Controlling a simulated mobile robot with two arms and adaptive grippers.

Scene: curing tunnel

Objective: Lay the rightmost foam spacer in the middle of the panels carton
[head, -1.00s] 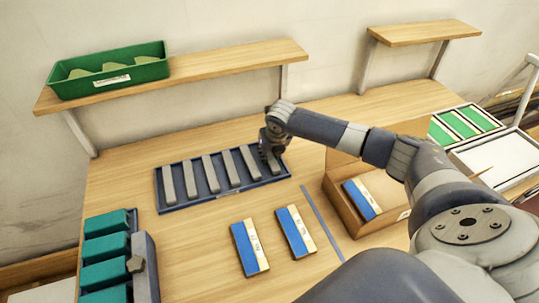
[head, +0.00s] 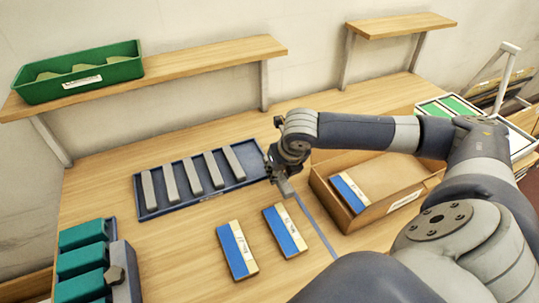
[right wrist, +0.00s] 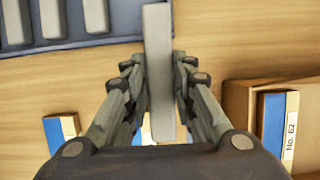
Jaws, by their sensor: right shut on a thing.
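My right gripper (head: 282,176) is shut on a long grey foam spacer (right wrist: 158,50), gripped between both fingers in the right wrist view. In the head view the spacer is mostly hidden by the gripper, with an end (head: 286,188) showing below it. The gripper is just right of the dark blue spacer tray (head: 203,199), which holds several other grey spacers in a row. The open cardboard panels carton (head: 372,220) stands to the right of the gripper. A blue and white panel (head: 350,192) lies at its left side; bare cardboard shows beside it. My left gripper is not in view.
Two blue and white panels (head: 237,250) (head: 285,230) lie on the table in front, beside a thin blue strip (head: 316,226). Teal blocks (head: 82,262) stand at the front left. A green bin (head: 78,72) sits on the shelf. Green-and-white panels (head: 448,107) lie far right.

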